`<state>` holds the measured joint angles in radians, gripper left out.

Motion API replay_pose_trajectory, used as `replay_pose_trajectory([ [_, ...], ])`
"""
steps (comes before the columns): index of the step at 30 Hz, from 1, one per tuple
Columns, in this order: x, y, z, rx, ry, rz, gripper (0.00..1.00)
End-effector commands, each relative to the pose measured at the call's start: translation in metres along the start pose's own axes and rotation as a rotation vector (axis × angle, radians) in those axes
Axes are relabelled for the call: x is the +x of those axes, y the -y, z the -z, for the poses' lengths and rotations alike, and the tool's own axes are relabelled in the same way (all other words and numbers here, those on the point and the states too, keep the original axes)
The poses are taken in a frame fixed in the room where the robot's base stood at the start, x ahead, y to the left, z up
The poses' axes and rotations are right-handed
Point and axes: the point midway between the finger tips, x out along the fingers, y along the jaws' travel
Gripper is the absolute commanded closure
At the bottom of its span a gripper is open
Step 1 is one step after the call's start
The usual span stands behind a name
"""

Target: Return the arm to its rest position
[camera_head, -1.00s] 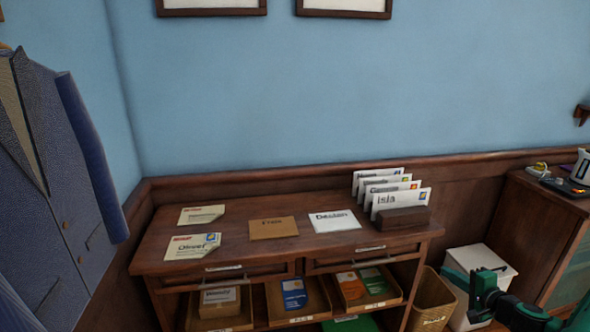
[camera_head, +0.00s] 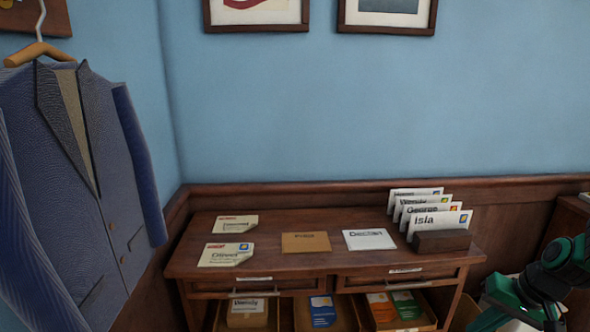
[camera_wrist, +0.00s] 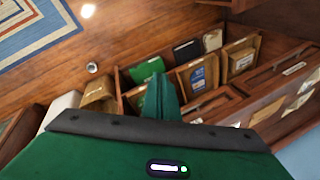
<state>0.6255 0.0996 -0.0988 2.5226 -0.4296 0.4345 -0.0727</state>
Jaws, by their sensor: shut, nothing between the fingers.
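My gripper (camera_wrist: 161,97) shows in the wrist view as green fingers pressed together, shut and empty. It points toward the lower shelf of the wooden desk, with open air around the fingertips. In the head view my green and black arm (camera_head: 540,288) is at the lower right, beside the desk's right end. The fingertips cannot be made out there. The arm looks bent and clear of the desk top.
The wooden desk (camera_head: 330,262) bears several envelopes and a letter holder (camera_head: 441,240). Bins with packets fill its lower shelf. A blue jacket (camera_head: 75,185) hangs at left. A patterned rug (camera_wrist: 35,30) lies on the floor.

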Motion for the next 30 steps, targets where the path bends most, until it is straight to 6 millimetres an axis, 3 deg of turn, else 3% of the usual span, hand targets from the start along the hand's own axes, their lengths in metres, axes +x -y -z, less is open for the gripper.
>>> replay_pose_trajectory([
  [12, -0.102, -0.009, -0.08, 0.005, 0.085, -0.273, 1.0],
  [18, -0.138, -0.014, -0.119, 0.06, 0.108, -0.33, 1.0],
  [24, -0.154, -0.018, -0.139, 0.099, 0.121, -0.346, 1.0],
  [30, -0.155, -0.018, -0.141, 0.102, 0.122, -0.347, 1.0],
])
